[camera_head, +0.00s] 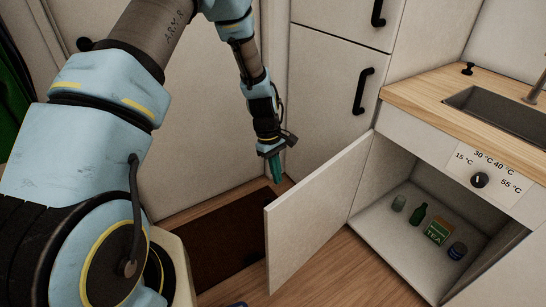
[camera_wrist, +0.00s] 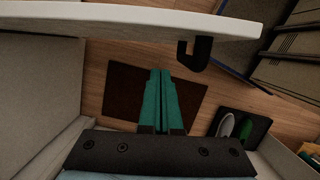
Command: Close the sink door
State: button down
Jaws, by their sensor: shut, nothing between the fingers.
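The sink door (camera_head: 318,205) is a pale panel swung wide open from the cabinet under the sink (camera_head: 505,115). My gripper (camera_head: 276,172) has teal fingers, pressed together and empty. It points down on the left of the door, on its outer side, near the back wall. In the wrist view the door (camera_wrist: 120,18) crosses the top, with its black handle (camera_wrist: 196,53) just beyond and to the right of my fingertips (camera_wrist: 161,75). A gap shows between the fingers and the door there. The handle is hidden in the head view.
A dark brown mat (camera_head: 220,245) lies on the wooden floor. Tall white cupboards (camera_head: 325,80) stand behind. Shoes on a tray (camera_wrist: 236,128) show in the wrist view.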

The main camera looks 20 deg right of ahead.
jog(key=shift+s+d+r+p, duration=0.1)
jog(key=shift+s+d+p, duration=0.25)
jog(key=shift+s, duration=0.6)
jog(key=shift+s+d+r+p, duration=0.15)
jog(key=shift+s+d, duration=0.25)
jog(key=shift+s, duration=0.55)
jog(key=shift+f, duration=0.1)
